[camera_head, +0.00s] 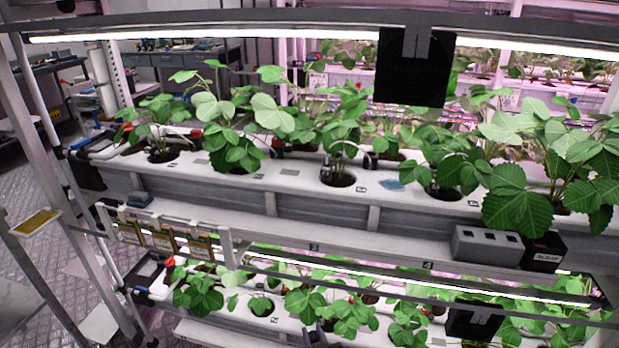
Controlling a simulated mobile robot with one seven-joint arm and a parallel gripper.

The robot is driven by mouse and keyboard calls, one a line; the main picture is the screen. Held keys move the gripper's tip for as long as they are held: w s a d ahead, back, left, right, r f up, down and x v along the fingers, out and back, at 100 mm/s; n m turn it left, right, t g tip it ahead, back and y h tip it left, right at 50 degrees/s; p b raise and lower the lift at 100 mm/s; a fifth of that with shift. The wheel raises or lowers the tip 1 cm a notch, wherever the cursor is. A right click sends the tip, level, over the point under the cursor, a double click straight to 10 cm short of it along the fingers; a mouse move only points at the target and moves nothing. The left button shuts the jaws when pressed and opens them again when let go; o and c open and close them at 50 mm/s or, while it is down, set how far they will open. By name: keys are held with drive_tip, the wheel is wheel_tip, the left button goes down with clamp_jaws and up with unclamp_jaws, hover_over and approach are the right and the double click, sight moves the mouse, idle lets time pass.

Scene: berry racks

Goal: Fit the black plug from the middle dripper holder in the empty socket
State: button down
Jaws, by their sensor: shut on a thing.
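A dark forked shape at the bottom edge looks like the tip of my gripper (318,336), low in front of the lower planter. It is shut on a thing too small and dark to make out. Three brown holders with white tops hang in a row on the rack's left side, the middle dripper holder (163,241) between the other two. No black plug can be made out at it. A grey box with several dark openings (487,246) sits on the shelf edge at the right. I cannot tell which opening is the empty socket.
A black labelled box (543,252) stands beside the grey box. The upper white planter (290,172) and lower planter (225,312) carry leafy plants. A black panel (415,68) hangs from the top light bar. Metal posts (60,150) stand at left, with open floor beyond.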

drive_tip(key=s+a+f+m+h, duration=0.1)
drive_tip(key=s+f+h, duration=0.3)
drive_tip(key=f, duration=0.6)
drive_tip(key=shift+s+m, duration=0.35)
drive_tip(key=shift+m, duration=0.55)
drive_tip(key=shift+d, duration=0.1)
